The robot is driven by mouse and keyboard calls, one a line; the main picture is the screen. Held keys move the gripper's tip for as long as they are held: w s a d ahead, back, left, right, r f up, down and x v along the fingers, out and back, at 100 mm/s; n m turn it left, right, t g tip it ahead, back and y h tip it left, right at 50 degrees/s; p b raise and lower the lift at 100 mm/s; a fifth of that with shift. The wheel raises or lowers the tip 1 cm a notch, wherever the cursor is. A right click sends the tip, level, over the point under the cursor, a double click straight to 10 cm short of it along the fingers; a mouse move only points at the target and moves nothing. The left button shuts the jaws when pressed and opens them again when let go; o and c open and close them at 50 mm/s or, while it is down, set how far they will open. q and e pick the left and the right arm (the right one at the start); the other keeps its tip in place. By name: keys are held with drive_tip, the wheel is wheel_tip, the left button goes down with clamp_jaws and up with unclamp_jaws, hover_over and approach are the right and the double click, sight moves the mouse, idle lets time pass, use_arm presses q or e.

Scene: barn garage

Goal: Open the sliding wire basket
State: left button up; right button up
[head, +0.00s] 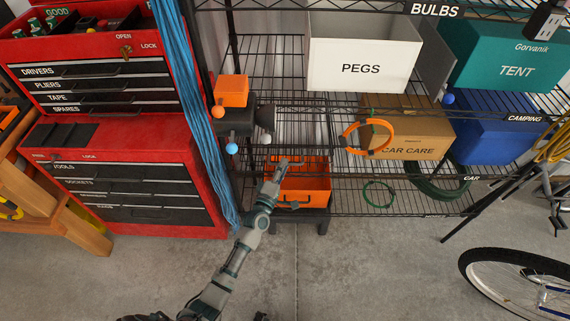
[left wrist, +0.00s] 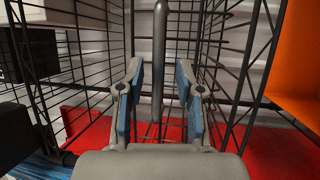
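My left gripper (head: 279,165) reaches up to the black wire shelving, in front of a lower shelf and just above an orange bin. In the left wrist view the left gripper (left wrist: 158,95) is open, with its blue-padded fingers apart. A grey rounded bar (left wrist: 159,55) stands between and beyond the fingers, with gaps on both sides. Black wire mesh (left wrist: 92,45) lies behind and around it. I cannot tell whether this mesh is the sliding basket or the shelf, or whether the bar is its handle.
The orange bin (head: 312,184) sits low, directly by the gripper. A red tool chest (head: 130,222) and hanging blue cords (head: 178,70) stand to the left. A car care box (head: 415,135) and orange hose (head: 345,140) are to the right. The concrete floor (head: 350,270) in front is clear.

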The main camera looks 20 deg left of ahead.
use_arm(q)
drive_tip(key=shift+w+d+r, duration=0.1)
drive_tip(key=shift+w+r, duration=0.05)
drive_tip(key=shift+w, duration=0.6)
clamp_jaws()
use_arm(e)
drive_tip(key=shift+s+r, duration=0.3)
drive_tip(key=shift+s, duration=0.1)
